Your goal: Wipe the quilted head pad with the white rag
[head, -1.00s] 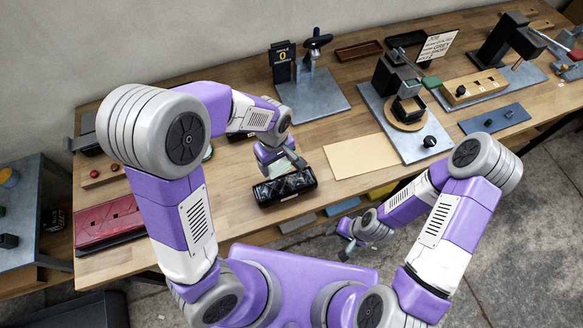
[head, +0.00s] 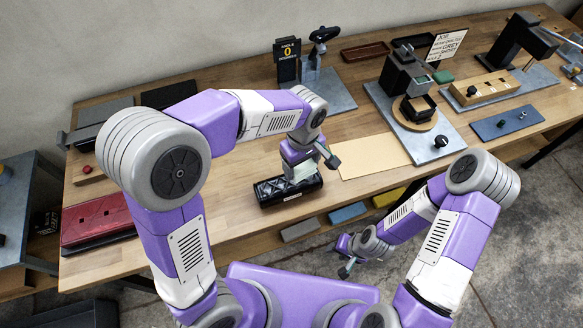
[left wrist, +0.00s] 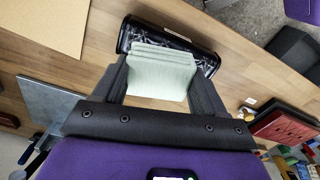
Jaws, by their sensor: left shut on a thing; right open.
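The quilted head pad (head: 268,192) is a black, tufted, long block on the wooden bench in front of me. My left gripper (head: 301,164) is shut on the white rag (head: 303,173), a pale folded cloth, over the right part of the pad. In the left wrist view, the rag (left wrist: 160,70) sits between the two fingers and covers the middle of the pad (left wrist: 137,35). Whether the rag touches the pad, I cannot tell. My right gripper (head: 346,258) is open and empty, low in front of the bench edge.
A tan sheet (head: 370,155) lies right of the pad. A grey plate with a black device (head: 405,75) stands beyond it. Coloured blocks (head: 347,212) lie along the front below the bench top.

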